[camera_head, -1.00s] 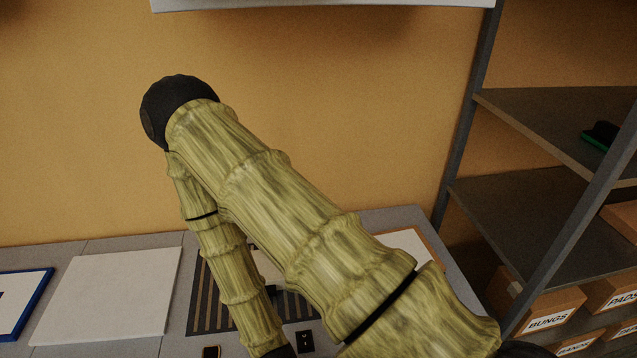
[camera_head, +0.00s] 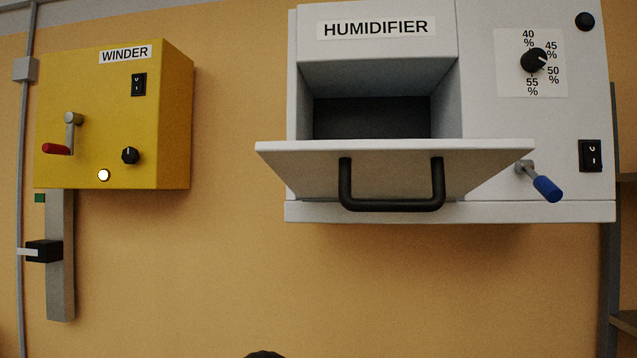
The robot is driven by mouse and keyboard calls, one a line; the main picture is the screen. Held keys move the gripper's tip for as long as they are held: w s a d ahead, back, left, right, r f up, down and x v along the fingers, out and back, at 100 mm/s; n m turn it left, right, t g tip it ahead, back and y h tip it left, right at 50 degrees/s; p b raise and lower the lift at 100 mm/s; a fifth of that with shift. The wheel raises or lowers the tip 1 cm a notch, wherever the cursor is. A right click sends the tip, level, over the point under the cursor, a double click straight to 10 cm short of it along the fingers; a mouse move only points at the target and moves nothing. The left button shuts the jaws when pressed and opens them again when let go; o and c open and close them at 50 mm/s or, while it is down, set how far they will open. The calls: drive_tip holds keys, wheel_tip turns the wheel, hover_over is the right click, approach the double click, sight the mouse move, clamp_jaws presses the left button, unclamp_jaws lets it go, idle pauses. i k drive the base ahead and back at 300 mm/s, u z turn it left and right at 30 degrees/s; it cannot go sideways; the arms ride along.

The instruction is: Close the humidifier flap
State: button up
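The white humidifier (camera_head: 475,100) is on the ochre wall at the upper right. Its flap (camera_head: 300,160) hangs open, tilted out toward me from the lower edge of a dark opening (camera_head: 370,118). A black U-shaped handle (camera_head: 392,204) is on the flap's outer face. A lever with a blue grip (camera_head: 547,189) sticks out to the right of the flap. My gripper is out of view. A small dark rounded shape, likely the top of my arm, shows at the bottom edge, below the humidifier.
A yellow winder box (camera_head: 115,115) with a red-handled crank (camera_head: 56,149) is on the wall at the left. A metal rail (camera_head: 61,260) with a black slider runs below it. A shelf post stands at the far right. The wall between winder and humidifier is bare.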

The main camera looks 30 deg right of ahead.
sight(407, 175)
drive_tip(key=u, duration=0.05)
drive_tip(key=k, duration=0.95)
drive_tip(key=z, duration=0.9)
